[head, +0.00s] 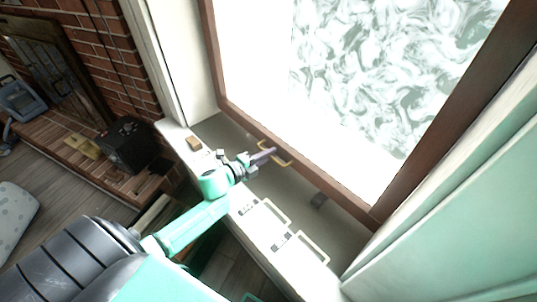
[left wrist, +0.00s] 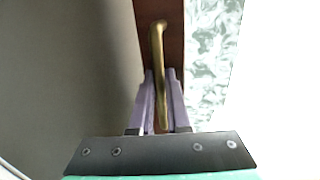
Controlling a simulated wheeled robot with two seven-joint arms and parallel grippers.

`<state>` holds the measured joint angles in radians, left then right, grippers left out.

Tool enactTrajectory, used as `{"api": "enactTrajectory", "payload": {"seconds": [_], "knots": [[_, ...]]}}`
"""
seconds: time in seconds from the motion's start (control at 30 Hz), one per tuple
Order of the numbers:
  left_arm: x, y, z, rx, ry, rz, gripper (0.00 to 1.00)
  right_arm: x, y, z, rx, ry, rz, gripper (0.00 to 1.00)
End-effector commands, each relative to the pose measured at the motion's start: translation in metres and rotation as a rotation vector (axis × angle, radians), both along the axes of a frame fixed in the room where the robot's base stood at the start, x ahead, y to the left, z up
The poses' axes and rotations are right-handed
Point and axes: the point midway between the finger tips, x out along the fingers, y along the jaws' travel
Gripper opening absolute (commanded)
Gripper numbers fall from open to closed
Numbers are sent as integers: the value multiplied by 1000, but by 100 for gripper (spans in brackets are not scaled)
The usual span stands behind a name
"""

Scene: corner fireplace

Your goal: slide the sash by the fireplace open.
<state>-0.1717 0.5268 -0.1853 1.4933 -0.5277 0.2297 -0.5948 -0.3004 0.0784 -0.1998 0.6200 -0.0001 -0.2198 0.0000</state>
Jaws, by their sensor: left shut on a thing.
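The sash is a large pane with a brown wooden frame (head: 335,188), at the upper right of the head view. A brass bow handle (head: 285,162) sits on its lower rail. In the left wrist view the handle (left wrist: 157,45) runs down between two purple fingers against the brown rail (left wrist: 172,25). My left gripper (head: 266,155) reaches the handle from the lower left and is shut on it. The wrist view shows its fingers (left wrist: 160,74) on either side of the bar. My right gripper is not in view.
A pale ledge (head: 235,215) with two light handles (head: 275,212) runs below the window. A small brown block (head: 194,143) lies on it. A brick fireplace (head: 100,40), with a black box (head: 127,145) on its hearth, stands at the left. A pale green panel (head: 455,235) borders the right.

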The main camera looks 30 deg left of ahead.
Motion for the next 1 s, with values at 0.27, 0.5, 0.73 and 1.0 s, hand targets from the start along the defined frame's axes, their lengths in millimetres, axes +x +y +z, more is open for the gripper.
{"api": "enactTrajectory", "payload": {"seconds": [0.27, 0.5, 0.73, 1.0], "knots": [[1, 0, 33, 0, -4, 0, 0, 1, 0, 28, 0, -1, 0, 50], [2, 0, 103, -1, -9, -1, 0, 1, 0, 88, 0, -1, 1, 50], [2, 1, 175, 0, -9, -1, 0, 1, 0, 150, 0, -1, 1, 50], [2, 1, 232, 0, -9, 0, 0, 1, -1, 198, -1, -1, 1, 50]]}}
